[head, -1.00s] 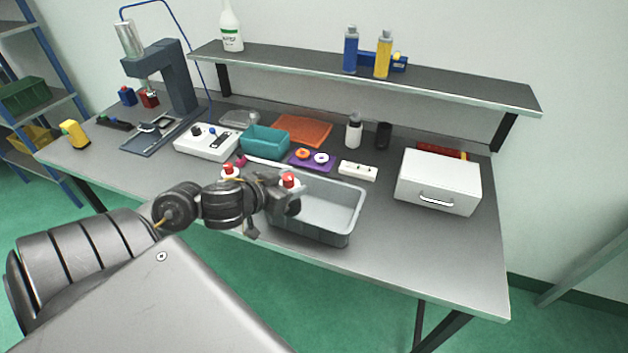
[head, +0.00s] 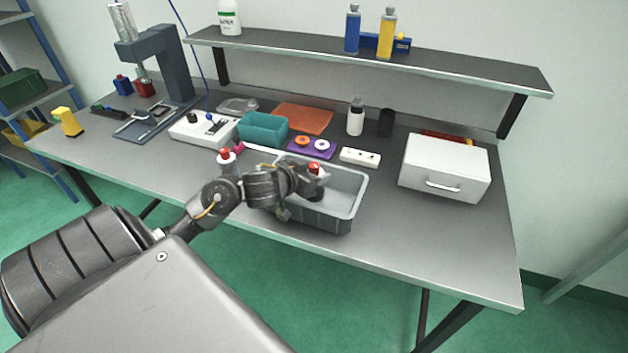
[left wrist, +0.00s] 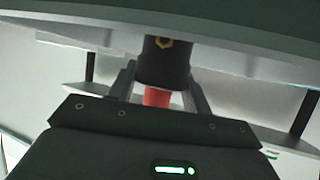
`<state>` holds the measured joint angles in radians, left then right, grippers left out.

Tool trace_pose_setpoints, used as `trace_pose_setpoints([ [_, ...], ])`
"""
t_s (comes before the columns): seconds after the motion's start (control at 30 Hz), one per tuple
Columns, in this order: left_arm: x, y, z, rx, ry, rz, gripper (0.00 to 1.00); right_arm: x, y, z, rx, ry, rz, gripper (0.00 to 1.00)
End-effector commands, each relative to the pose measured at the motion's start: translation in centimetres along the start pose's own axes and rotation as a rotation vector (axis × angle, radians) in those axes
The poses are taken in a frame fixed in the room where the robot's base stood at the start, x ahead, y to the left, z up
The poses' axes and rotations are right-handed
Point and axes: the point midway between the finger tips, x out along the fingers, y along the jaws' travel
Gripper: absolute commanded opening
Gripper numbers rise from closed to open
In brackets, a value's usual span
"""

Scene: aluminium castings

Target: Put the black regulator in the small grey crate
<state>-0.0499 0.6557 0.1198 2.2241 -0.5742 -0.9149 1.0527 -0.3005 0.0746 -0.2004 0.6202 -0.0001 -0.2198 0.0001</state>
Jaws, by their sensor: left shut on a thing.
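The small grey crate (head: 330,222) stands at the front of the bench, open at the top. My left gripper (head: 311,181) is over the inside of the crate and shut on the black regulator (head: 316,195), whose red knob (head: 314,168) points up. In the left wrist view the black regulator (left wrist: 164,64), with a brass hexagonal fitting, sits between the fingers of my left gripper (left wrist: 160,92). I cannot tell whether the regulator touches the crate floor. My right gripper is not in view.
A red-capped light item (head: 226,158) stands left of the crate, near my left arm. Behind it are a teal bin (head: 263,130), a purple tray (head: 311,153) and a white block (head: 360,157). A white drawer box (head: 445,168) stands right. The front right bench is clear.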

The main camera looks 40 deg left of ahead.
Motion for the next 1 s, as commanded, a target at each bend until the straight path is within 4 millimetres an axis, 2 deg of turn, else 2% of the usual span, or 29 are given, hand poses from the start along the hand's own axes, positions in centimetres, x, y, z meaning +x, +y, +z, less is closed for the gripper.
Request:
trace_pose_setpoints([
  [0.03, 0.5, 0.0, 1.3, -0.005, -0.002, 0.000, 0.18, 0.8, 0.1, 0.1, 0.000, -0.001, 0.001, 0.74],
  [0.13, 0.8, 0.0, 1.9, -0.003, -0.001, 0.000, 0.18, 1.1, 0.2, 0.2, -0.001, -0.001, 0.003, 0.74],
  [0.53, 1.0, 0.0, 2.2, 0.000, 0.000, 0.000, 0.18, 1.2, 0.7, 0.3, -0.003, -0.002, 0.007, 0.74],
  [0.57, 1.0, 0.0, 2.3, 0.000, -0.001, -0.001, 0.50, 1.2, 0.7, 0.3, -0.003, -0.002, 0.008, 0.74],
  [0.7, 1.0, 0.0, 2.2, 0.000, -0.001, -0.001, 0.69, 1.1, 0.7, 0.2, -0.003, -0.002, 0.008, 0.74],
  [1.0, 0.9, 0.0, 2.1, 0.001, -0.001, -0.001, 0.71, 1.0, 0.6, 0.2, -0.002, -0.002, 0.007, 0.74],
])
